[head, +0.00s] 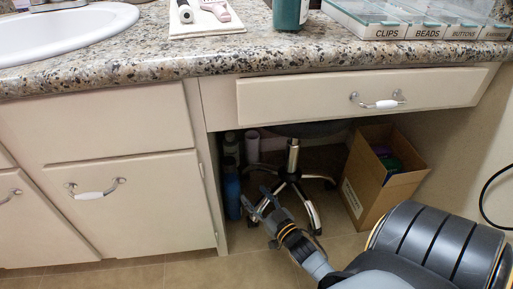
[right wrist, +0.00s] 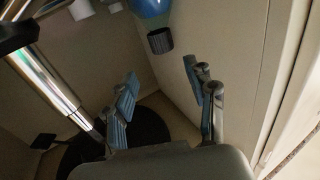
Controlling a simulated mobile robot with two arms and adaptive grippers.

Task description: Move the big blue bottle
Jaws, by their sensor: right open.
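The big blue bottle (head: 232,192) stands on the floor under the counter, against the left cabinet wall of the knee space. In the right wrist view the blue bottle (right wrist: 150,7) shows at the top edge, with a dark ribbed cap (right wrist: 160,40); part of it is cut off by the frame. My right gripper (head: 258,203) is open and empty, low in the knee space, just right of the bottle. In the right wrist view the bottle is beyond the open fingers (right wrist: 165,88), not between them. My left gripper is not in view.
Other bottles (head: 231,147) and a pale cylinder (head: 252,146) stand behind. A chrome stool base (head: 291,178) is close right of my gripper. A cardboard box (head: 380,178) stands farther right. The drawer (head: 330,100) overhangs the space. A teal bottle (head: 290,14) is on the counter.

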